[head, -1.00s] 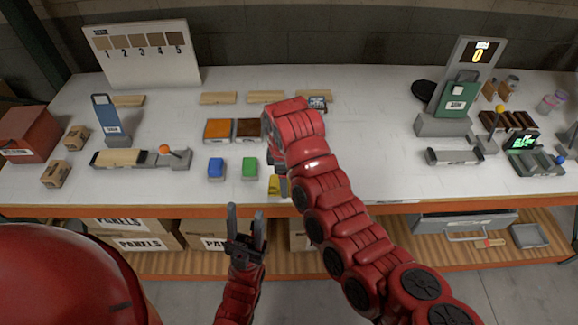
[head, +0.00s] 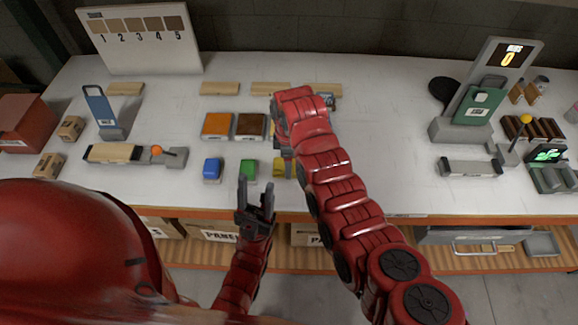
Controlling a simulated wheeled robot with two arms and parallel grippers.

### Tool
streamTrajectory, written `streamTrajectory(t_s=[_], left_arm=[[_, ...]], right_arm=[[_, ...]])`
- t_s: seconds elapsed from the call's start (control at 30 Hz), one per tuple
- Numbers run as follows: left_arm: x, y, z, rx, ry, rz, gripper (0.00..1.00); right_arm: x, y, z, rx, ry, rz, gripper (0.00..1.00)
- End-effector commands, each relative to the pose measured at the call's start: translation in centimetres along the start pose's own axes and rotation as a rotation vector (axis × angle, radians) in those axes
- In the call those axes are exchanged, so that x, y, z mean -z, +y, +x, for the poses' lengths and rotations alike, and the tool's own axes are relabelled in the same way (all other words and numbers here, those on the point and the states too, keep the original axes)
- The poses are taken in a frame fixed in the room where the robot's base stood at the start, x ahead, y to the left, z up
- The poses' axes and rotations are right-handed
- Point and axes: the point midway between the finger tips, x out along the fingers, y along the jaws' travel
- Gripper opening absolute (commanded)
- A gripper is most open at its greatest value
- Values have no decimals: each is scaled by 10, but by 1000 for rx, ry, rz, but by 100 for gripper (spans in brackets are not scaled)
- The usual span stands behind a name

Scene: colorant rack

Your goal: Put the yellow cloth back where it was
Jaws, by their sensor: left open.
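A yellow item (head: 279,169), which looks like the yellow cloth, is at the front of the white table, right of a green block (head: 249,169) and a blue block (head: 212,168). My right forearm and hand partly cover it. My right gripper (head: 287,160) is right over or at the yellow item; its fingers are mostly hidden, so I cannot tell whether it grips it. My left gripper (head: 256,190) is open and empty, fingers pointing up, in front of the green and yellow items near the table's front edge.
Orange (head: 217,126) and dark brown (head: 251,127) panels lie behind the blocks. A grey fixture with a wooden block (head: 113,153) and orange-knobbed lever stands left. A green-fronted stand (head: 480,108) is at right. White tabletop (head: 390,150) is clear right of my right arm.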

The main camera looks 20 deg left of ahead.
Motion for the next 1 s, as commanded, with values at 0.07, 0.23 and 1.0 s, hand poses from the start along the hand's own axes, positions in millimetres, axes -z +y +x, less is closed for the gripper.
streamTrajectory(t_s=[0.07, 0.23, 1.0], left_arm=[[1, 0, 7, 0, 0, 0, 50], [2, -1, 14, 0, 0, 0, 50], [2, -1, 11, 0, 0, 0, 50]], right_arm=[[-1, -3, 7, 8, -3, 0, 19], [-1, -2, 25, 8, -3, 0, 19], [0, -1, 36, 2, 0, 1, 100]])
